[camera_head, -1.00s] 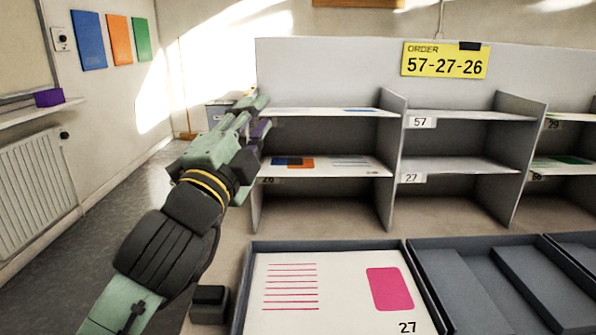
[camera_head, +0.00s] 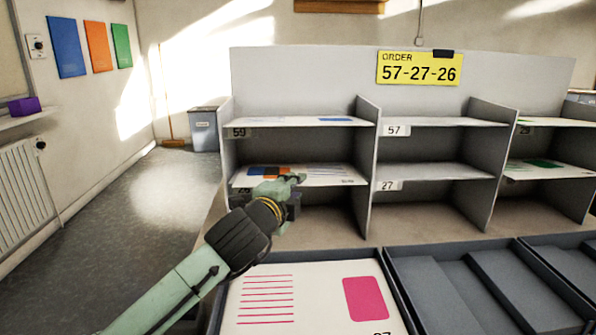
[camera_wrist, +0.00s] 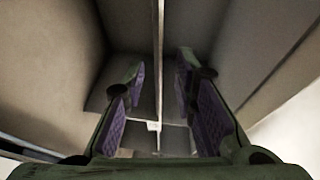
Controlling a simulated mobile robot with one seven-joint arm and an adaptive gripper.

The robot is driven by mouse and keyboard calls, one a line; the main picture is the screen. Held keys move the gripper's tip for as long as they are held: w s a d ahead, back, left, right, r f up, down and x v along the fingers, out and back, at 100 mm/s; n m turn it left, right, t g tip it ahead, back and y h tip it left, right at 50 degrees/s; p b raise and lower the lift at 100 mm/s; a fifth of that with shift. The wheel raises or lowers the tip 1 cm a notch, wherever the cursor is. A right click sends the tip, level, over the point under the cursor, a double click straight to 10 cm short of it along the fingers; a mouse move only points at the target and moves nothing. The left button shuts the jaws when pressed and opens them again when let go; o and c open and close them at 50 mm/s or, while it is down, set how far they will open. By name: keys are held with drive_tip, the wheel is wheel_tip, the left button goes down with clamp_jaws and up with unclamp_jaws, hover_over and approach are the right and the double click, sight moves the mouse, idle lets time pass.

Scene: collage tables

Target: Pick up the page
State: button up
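My gripper (camera_head: 290,182) is at the front of the lower left shelf. In the wrist view my gripper (camera_wrist: 160,95) is open, with purple finger pads on either side of a thin edge-on line; I cannot tell page from shelf board there. A white page (camera_head: 325,174) with blue and orange blocks and fine lines lies on that shelf, partly hidden by my gripper. Another page (camera_head: 310,121) lies on the shelf above, labelled 59. A page with pink lines and a pink block (camera_head: 318,295) lies in the left tray.
A yellow order sign (camera_head: 419,68) reads 57-27-26. The shelves labelled 57 (camera_head: 396,130) and 27 (camera_head: 388,185) look empty. An upright divider (camera_head: 366,165) stands right of my gripper. A grey tray (camera_head: 480,290) on the right holds no page.

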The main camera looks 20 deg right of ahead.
drive_tip(key=shift+x, duration=1)
clamp_jaws()
